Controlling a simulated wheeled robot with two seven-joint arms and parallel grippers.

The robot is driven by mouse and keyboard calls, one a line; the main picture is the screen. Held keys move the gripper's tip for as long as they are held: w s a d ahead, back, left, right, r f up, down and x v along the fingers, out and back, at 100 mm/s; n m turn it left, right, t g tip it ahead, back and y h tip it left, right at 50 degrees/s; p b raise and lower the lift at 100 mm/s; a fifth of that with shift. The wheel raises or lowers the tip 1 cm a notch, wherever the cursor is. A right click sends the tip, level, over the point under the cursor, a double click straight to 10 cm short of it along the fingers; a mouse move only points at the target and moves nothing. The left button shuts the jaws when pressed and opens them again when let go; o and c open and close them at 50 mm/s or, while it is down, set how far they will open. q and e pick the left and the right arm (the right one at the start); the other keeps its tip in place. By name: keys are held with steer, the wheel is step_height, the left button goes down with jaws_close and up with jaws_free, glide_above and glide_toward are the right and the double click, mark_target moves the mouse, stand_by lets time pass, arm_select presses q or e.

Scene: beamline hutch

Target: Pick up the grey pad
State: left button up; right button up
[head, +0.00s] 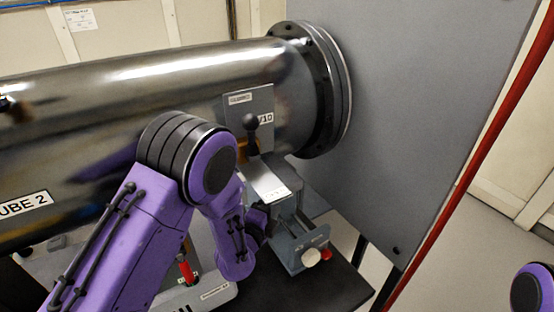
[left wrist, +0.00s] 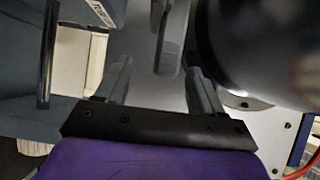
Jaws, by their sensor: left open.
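I cannot single out the grey pad with certainty. In the left wrist view a grey rounded piece (left wrist: 170,45) hangs beyond and between my fingertips; I cannot tell whether it is the pad. My left gripper (left wrist: 160,78) is open, with its two fingers apart and nothing visibly clamped. In the head view my purple left arm reaches over the bench, and its gripper (head: 259,217) is mostly hidden beside the grey clamp-like stand (head: 297,238). My right gripper is out of view.
A large metal tube (head: 180,85) with a bolted flange (head: 315,90) runs to a grey wall panel (head: 420,100). A grey plate (head: 262,101) and a black-knobbed lever (head: 251,123) stand close to my arm. A red pipe (head: 480,160) slopes at right. The black bench (head: 345,285) has bare room at front right.

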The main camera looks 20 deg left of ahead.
mark_target(281, 185)
arm_select(q)
steer(key=w, duration=0.1)
steer(key=p, duration=0.1)
steer(key=w+r, duration=0.1)
steer(key=shift+w+a+r+p, duration=0.1)
steer(key=shift+w+a+p, duration=0.25)
steer(key=shift+p, duration=0.05)
steer(key=shift+w+d+r, duration=0.1)
steer(key=shift+w+d, duration=0.1)
steer(key=shift+w, duration=0.05)
steer(key=w+p, duration=0.3)
steer(key=w, duration=0.2)
steer(key=shift+w+d, duration=0.1)
steer(key=shift+d, duration=0.1)
steer(key=shift+w+a, duration=0.15)
steer(key=shift+w, duration=0.3)
steer(key=shift+s, duration=0.15)
steer(key=shift+d, duration=0.2)
steer(key=c, duration=1)
steer(key=shift+a, duration=0.1)
jaws_close()
